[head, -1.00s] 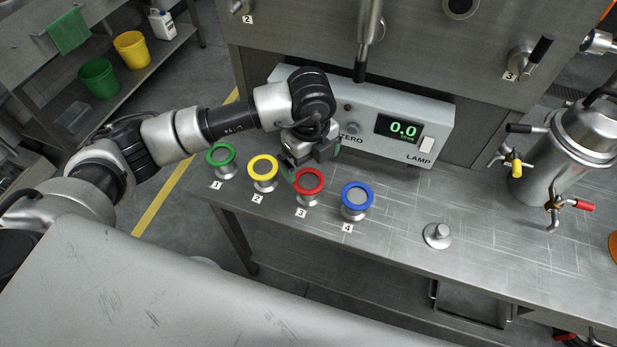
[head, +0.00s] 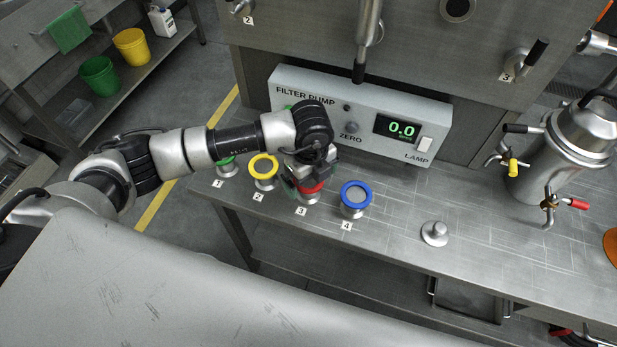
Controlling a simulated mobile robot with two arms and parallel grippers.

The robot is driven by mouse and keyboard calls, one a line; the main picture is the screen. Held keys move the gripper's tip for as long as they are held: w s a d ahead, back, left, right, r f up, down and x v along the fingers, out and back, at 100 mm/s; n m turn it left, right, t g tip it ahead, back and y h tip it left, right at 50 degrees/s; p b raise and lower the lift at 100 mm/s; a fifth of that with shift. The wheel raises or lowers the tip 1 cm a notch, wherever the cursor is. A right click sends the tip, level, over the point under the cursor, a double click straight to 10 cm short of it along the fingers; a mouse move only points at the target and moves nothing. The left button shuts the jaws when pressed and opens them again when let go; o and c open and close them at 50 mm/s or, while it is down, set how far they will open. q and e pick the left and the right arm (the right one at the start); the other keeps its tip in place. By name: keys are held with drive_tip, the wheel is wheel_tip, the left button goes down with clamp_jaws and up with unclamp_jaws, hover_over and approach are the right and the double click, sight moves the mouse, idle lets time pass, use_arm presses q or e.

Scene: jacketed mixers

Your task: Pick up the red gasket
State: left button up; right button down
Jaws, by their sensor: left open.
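The red gasket (head: 312,188) sits on its small metal stand at the spot marked 3 on the steel bench. My left gripper (head: 306,182) points down right over it and hides most of its ring. The gripper is open, with its fingers at the gasket; I cannot tell whether they touch it. My right gripper is not in view.
A yellow gasket (head: 263,161) on stand 2 is close on the left, and a blue gasket (head: 357,188) on stand 4 close on the right. A green gasket (head: 227,160) is partly hidden by my arm. The filter pump box (head: 352,128) stands behind.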

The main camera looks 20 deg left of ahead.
use_arm(q)
drive_tip(key=shift+f, duration=0.25)
drive_tip(key=c, duration=1)
drive_tip(key=shift+o, duration=0.2)
drive_tip(key=shift+r, duration=0.15)
